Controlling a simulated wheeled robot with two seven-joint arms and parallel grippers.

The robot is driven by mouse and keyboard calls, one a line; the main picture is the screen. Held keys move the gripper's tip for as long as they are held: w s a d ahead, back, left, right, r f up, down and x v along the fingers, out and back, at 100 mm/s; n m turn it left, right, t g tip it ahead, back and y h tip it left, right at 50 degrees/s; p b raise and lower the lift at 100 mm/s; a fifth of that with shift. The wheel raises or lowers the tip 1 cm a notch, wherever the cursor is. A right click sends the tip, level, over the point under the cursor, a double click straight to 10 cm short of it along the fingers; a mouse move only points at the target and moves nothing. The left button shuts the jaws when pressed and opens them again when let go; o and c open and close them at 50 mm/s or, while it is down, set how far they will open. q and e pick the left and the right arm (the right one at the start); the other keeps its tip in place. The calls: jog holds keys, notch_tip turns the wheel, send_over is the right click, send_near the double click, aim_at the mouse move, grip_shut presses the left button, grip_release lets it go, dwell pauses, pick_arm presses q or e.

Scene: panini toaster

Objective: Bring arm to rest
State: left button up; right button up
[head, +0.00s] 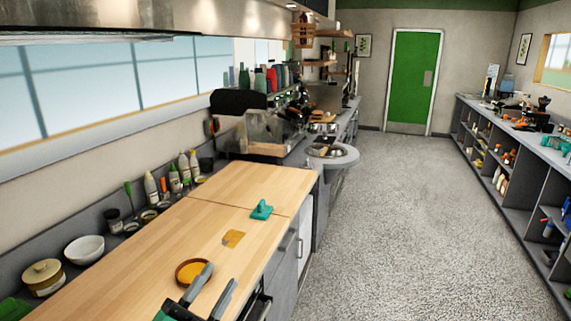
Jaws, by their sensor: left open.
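My left gripper (220,275) is at the bottom of the head view, over the front edge of the wooden counter (165,240). Its two dark grey fingers are apart with nothing between them, so it is open and empty. A round brown dish with orange contents (185,272) is just beyond the left finger, partly hidden by it. I cannot tell whether they touch. My right gripper is not in view.
A flat orange-brown piece (233,239) and a teal tool (262,210) lie on the counter. A white bowl (85,248), a lidded pot (43,275) and several bottles line the wall. The speckled floor (400,220) on the right is clear.

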pick_arm(q)
jog(key=s+a+f+n+g+y, duration=0.25)
jog(key=a+f+n+y, duration=0.25)
jog(key=f+n+y, duration=0.3)
jog(key=s+a+f+n+g+y, duration=0.1)
jog(key=a+f+n+g+y, duration=0.2)
jog(key=a+f+n+y, duration=0.5)
jog(key=s+d+f+g+h, duration=0.1)
jog(key=s+f+g+h, duration=0.1)
jog(key=s+f+g, duration=0.65)
jog(key=s+d+f+g+h, duration=0.25)
jog(key=s+f, duration=0.35)
jog(key=s, duration=0.5)
notch_tip(320, 180, down, 32)
jog(key=g, duration=0.2)
jog(key=s+a+f, duration=0.2)
jog(key=s+f, duration=0.7)
jog(key=s, duration=0.1)
jog(key=s+a+f, duration=0.2)
jog(key=s+f, duration=0.7)
jog(key=f, duration=0.1)
jog(key=shift+s+a+m+g+y, duration=0.15)
jog(key=shift+s+m+g+y, duration=0.2)
jog(key=shift+m, duration=0.05)
